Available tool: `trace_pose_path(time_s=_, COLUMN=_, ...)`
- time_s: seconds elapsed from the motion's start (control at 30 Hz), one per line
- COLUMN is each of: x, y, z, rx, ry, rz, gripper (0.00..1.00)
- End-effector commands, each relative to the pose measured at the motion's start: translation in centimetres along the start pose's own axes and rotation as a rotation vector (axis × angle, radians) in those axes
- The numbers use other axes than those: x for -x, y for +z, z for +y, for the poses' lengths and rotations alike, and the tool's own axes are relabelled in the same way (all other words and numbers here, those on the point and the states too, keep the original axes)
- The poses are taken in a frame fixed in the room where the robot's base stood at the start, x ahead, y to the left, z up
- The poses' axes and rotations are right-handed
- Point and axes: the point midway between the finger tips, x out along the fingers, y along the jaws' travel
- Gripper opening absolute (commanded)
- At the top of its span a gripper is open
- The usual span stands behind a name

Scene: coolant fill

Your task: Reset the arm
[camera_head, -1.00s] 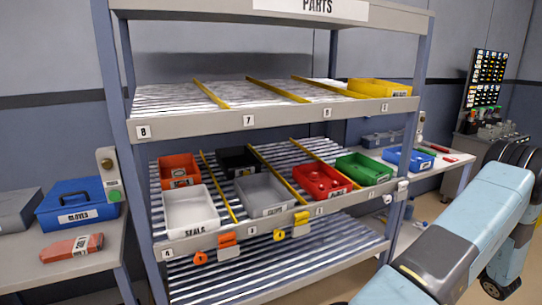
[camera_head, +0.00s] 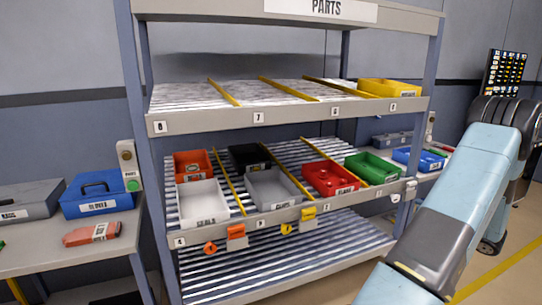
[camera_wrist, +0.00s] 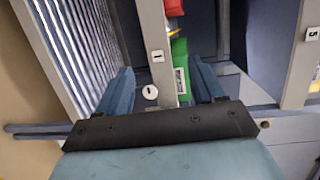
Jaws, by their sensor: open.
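My arm (camera_head: 455,200) stands bent at the right of the head view, in front of the shelf rack's right end. The fingers are not in that view. In the wrist view my gripper (camera_wrist: 163,88) is open, its two blue fingers spread apart with nothing held. The rack shows sideways there, with its "1" label (camera_wrist: 158,56) and the green bin (camera_wrist: 180,70) beyond and between the fingers. I cannot tell the exact gap to the rack.
The parts rack (camera_head: 290,118) holds a yellow bin (camera_head: 388,88) above and orange, black, white, grey, red (camera_head: 330,178) and green bins below. A side table with a blue toolbox (camera_head: 98,195) stands left. Another table with a blue bin (camera_head: 418,158) stands behind the arm.

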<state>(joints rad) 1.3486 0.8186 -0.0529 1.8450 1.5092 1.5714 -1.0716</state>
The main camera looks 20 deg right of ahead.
Motion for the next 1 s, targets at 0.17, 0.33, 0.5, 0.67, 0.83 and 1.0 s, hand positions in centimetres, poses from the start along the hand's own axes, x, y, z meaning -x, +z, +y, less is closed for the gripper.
trace_pose_path(time_s=0.17, x=-6.3, y=5.3, z=-5.1, rx=0.011, ry=0.107, rz=-0.178, gripper=0.68)
trace_pose_path(time_s=0.33, x=-10.8, y=11.1, z=-8.8, rx=0.032, ry=0.222, rz=-0.329, gripper=0.68)
trace_pose_path(time_s=0.5, x=-14.2, y=17.3, z=-12.1, rx=0.070, ry=0.341, rz=-0.460, gripper=0.68)
trace_pose_path(time_s=0.67, x=-16.2, y=23.3, z=-14.6, rx=0.125, ry=0.456, rz=-0.565, gripper=0.68)
trace_pose_path(time_s=0.83, x=-17.2, y=29.4, z=-16.9, rx=0.200, ry=0.576, rz=-0.655, gripper=0.68)
trace_pose_path(time_s=1.0, x=-17.3, y=35.2, z=-18.6, rx=0.295, ry=0.690, rz=-0.725, gripper=0.68)
